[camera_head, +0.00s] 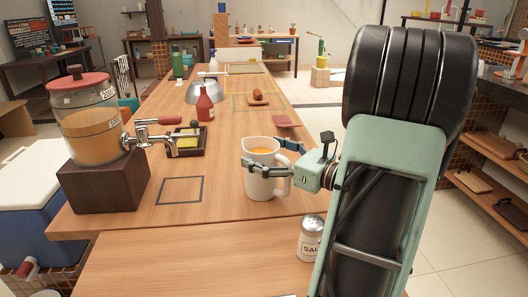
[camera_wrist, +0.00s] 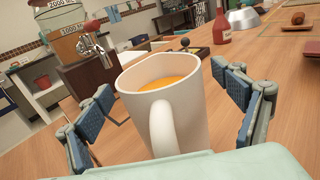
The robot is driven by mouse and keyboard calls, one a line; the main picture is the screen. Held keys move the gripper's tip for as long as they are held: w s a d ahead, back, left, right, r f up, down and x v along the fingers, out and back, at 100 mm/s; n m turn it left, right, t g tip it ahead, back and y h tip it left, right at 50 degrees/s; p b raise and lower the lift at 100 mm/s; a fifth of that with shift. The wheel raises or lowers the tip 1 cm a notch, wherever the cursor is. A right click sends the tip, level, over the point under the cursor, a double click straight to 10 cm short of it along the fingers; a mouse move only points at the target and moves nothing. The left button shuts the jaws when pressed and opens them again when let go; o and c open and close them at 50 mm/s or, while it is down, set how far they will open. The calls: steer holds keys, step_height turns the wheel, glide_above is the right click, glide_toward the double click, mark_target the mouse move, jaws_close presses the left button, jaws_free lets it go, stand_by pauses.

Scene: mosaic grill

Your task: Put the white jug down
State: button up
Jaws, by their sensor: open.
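The white jug (camera_head: 262,178) holds an orange liquid and stands upright, seemingly on the wooden counter, in the head view. In the wrist view the jug (camera_wrist: 160,118) stands between my gripper's fingers, its handle turned toward the camera. My gripper (camera_head: 268,158) is open around the jug, with one finger on its near side and one on its far side. In the wrist view my gripper (camera_wrist: 160,115) shows visible gaps between both finger pads and the jug. The contact under the jug's base is hidden in the wrist view.
A dispenser (camera_head: 95,120) on a dark wooden block stands left, its tap pointing toward a black square outline (camera_head: 181,190). A salt shaker (camera_head: 311,238) stands near front right. A red bottle (camera_head: 204,104) and small tray (camera_head: 190,141) are behind.

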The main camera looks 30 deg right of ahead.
steer(key=shift+r, duration=0.1)
steer(key=shift+s+d+r, duration=0.1)
steer(key=shift+s, duration=0.1)
steer(key=p+v, duration=0.3)
steer(key=v, duration=0.8)
steer(key=shift+s, duration=0.3)
